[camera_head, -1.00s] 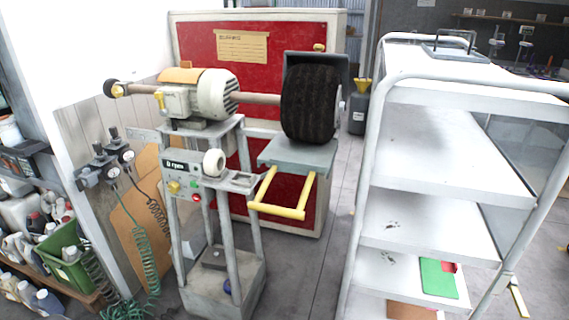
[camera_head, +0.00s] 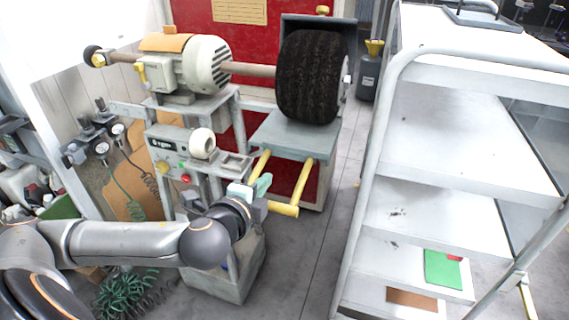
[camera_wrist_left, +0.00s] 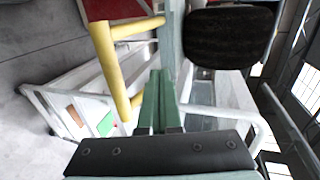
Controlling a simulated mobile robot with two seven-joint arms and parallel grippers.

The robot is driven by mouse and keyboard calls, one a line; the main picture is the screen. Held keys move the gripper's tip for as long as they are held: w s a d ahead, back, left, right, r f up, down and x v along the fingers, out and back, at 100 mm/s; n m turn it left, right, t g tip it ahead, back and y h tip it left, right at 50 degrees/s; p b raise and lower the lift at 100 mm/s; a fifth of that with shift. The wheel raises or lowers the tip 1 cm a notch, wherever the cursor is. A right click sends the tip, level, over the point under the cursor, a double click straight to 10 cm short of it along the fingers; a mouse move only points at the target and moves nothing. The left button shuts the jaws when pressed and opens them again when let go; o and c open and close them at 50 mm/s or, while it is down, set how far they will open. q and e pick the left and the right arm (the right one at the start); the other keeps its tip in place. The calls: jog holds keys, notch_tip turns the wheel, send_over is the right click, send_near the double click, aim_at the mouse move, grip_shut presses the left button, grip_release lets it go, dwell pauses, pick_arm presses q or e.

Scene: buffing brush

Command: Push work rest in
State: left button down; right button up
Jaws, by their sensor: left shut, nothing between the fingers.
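The work rest (camera_head: 285,137) is a grey plate under the black buffing brush (camera_head: 307,78), with a yellow U-shaped handle (camera_head: 304,180) sticking out at its front. My left gripper (camera_head: 263,186) is at the left side of this handle, close to its front bar. I cannot tell whether it touches. In the left wrist view its green fingers (camera_wrist_left: 158,95) are together and empty, just right of the yellow handle (camera_wrist_left: 110,65). The brush (camera_wrist_left: 232,38) shows beyond them. My right gripper is not in view.
The grey motor (camera_head: 190,65) and control panel (camera_head: 180,148) stand left of the brush. A white shelf trolley (camera_head: 455,145) stands at the right, with a narrow strip of clear floor (camera_head: 318,245) between. Green coiled hoses (camera_head: 125,292) lie at the lower left.

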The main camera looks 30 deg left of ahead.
aim_at(288, 155)
pick_arm(q)
jog(key=shift+b+x, duration=0.55)
jog(key=shift+x, duration=0.35)
jog(key=x, duration=0.7)
jog(key=r+p+x, duration=0.1)
jog(key=x, duration=0.2)
jog(key=shift+w+f, duration=0.1)
jog(key=shift+w, duration=0.4)
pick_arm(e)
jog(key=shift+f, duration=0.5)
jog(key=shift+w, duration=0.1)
